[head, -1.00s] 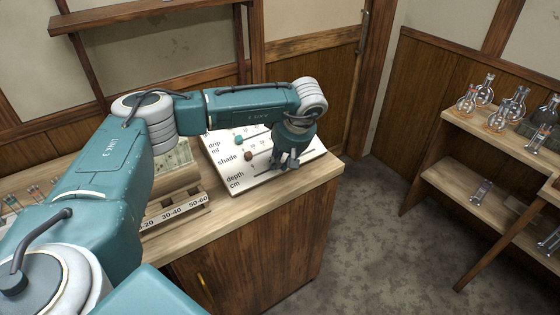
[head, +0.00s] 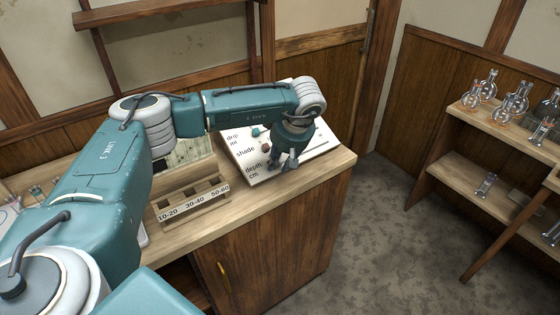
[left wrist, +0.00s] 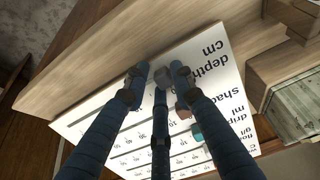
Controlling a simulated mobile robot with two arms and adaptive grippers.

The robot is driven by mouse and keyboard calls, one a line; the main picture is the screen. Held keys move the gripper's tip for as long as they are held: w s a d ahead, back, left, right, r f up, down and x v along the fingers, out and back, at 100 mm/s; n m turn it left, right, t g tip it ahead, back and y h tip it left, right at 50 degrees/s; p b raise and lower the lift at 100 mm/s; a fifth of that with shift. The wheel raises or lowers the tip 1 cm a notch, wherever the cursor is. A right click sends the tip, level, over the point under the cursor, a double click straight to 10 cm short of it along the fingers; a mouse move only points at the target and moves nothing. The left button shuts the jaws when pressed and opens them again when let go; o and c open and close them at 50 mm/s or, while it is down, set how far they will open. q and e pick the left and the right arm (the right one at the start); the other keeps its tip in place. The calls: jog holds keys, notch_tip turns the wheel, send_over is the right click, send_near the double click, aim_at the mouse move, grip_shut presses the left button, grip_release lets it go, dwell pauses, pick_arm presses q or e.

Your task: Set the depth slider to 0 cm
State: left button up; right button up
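The white slider board (head: 321,151) lies on the bench; its rows read drip, shade and depth cm. My left gripper (head: 283,162) is low over the depth row, close to the depth label. In the left wrist view the fingertips (left wrist: 160,76) are apart, with a grey knob (left wrist: 162,76), apparently the depth slider's, between them. I cannot tell whether they grip it or only push it. The scale near it is partly hidden by the fingers. A brown knob (left wrist: 183,111) and a teal knob (left wrist: 197,132) sit on neighbouring rows. My right gripper is out of view.
A wooden rack (head: 192,203) labelled 10-20, 30-40 and 50-60 stands left of the board. The bench's front edge (head: 290,190) is close to the board. Shelves (head: 470,178) with glass flasks stand at the right, across open floor.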

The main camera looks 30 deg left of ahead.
pick_arm(q)
jog(key=shift+o, duration=0.6)
jog(key=shift+s+a, duration=0.4)
jog(key=shift+s, duration=0.05)
jog(key=shift+w+d+r, duration=0.1)
jog(key=shift+d+r, duration=0.1)
jog(key=shift+r, duration=0.1)
jog(key=v, duration=1.1)
jog(key=shift+s, duration=0.25)
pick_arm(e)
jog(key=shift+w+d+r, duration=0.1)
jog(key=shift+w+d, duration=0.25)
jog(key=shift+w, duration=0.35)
